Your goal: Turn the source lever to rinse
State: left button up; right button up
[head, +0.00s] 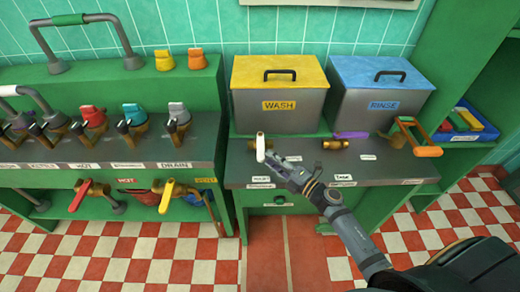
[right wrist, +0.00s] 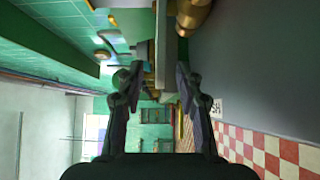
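A white-handled lever (head: 260,147) stands roughly upright at the left end of the grey counter (head: 310,174), in front of the WASH tank (head: 278,105). The RINSE tank (head: 378,103) with a blue lid stands to its right. I cannot read which lever is labelled source. My right gripper (head: 272,160) is beside the white lever, just to its right and front. In the right wrist view its fingers (right wrist: 155,88) are spread apart, with a pale upright strip beyond and between them. I cannot tell whether they touch the lever. My left gripper is not in view.
Brass valves (head: 333,144) and an orange-handled lever (head: 420,140) sit along the counter to the right. Several coloured valves (head: 135,118) line the left bench. A blue tray (head: 462,125) of coloured pieces is at far right. The checkered floor (head: 130,270) in front is clear.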

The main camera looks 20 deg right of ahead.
aim_at(261, 151)
jog(key=x, duration=0.5)
jog(key=shift+w+a, duration=0.25)
jog(key=shift+w, duration=0.1)
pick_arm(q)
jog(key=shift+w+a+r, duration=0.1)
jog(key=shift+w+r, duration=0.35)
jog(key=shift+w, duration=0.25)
pick_arm(e)
jog(key=shift+c, duration=0.3)
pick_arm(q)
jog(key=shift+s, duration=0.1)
pick_arm(e)
grip_shut()
